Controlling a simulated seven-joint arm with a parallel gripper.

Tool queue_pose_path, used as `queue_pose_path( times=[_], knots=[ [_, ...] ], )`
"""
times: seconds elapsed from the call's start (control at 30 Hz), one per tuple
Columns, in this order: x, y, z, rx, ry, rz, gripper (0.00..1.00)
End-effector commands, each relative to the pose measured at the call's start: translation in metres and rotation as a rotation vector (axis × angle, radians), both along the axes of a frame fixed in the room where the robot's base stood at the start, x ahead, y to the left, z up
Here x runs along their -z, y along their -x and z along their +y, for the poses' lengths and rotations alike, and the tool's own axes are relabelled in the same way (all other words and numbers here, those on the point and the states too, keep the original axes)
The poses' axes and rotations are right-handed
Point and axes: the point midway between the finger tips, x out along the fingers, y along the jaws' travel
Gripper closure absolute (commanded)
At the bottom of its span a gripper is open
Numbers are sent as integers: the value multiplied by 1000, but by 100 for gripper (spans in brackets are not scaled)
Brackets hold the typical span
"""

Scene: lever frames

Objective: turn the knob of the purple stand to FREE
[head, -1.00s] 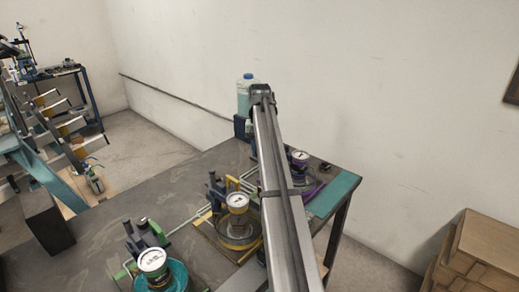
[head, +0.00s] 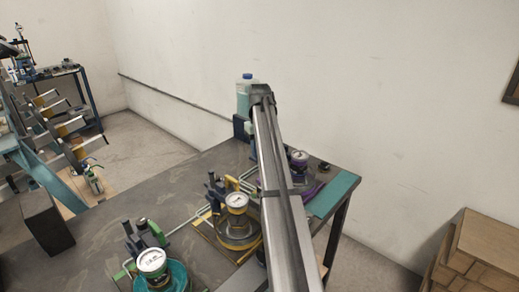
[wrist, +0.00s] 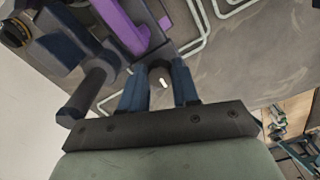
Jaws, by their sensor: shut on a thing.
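The purple stand (head: 310,187) is at the far right of the table in the head view, partly hidden behind my arm. Its white gauge dial (head: 299,156) shows beside the arm. In the wrist view a purple bar (wrist: 122,24) of the stand runs along the top, beside dark blue parts. My gripper (wrist: 160,76) has its two blue fingers shut on a dark round knob (wrist: 160,70) with a small white mark. The knob's lettering and the FREE position cannot be read. My gripper is hidden in the head view.
A yellow stand (head: 237,225) with a gauge and a teal-green one (head: 155,265) stand nearer on the table. A bottle (head: 244,88) is at the back. A teal strip (head: 333,195) lines the right edge. A dark rod (wrist: 88,92) sticks out left of my fingers.

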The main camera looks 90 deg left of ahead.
Motion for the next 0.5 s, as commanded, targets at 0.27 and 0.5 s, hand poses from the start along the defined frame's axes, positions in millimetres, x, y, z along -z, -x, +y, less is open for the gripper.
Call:
queue_pose_path(
  times=[0.27,0.5],
  knots=[
    [0,0,0,0,1,0,100],
    [0,0,0,1,0,0,59]
  ],
)
